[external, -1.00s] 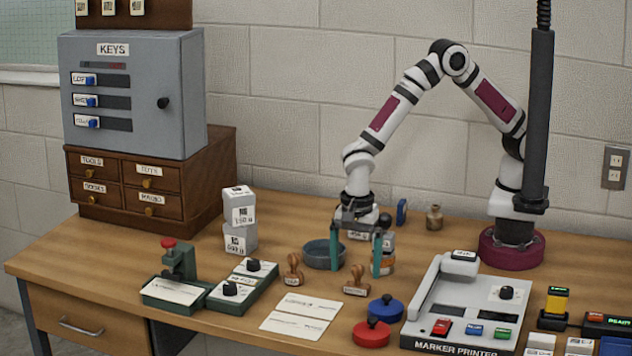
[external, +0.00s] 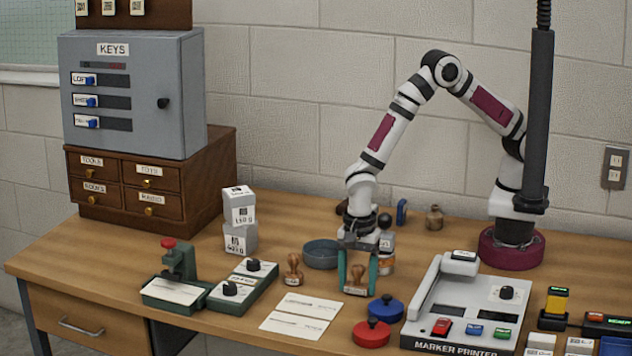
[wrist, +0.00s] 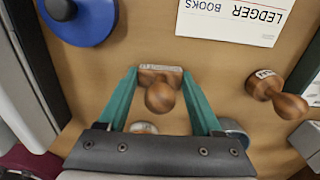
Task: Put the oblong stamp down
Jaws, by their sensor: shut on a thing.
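The oblong stamp (external: 356,278) has a brown wooden knob handle and a flat block with a pale label on its front edge. It stands upright, at or very near the table top. My gripper (external: 357,282) is shut on it, with a teal finger on each side. In the wrist view the stamp's round knob (wrist: 160,97) shows between the two fingers of my gripper (wrist: 160,90). Any small gap under the block cannot be told.
A second wooden stamp (external: 292,270) stands to the left, near white cards (external: 300,308). A blue ink pad (external: 386,308) and a red one (external: 372,333) lie in front. A grey round dish (external: 320,254) is behind left. The marker printer (external: 425,335) stands right.

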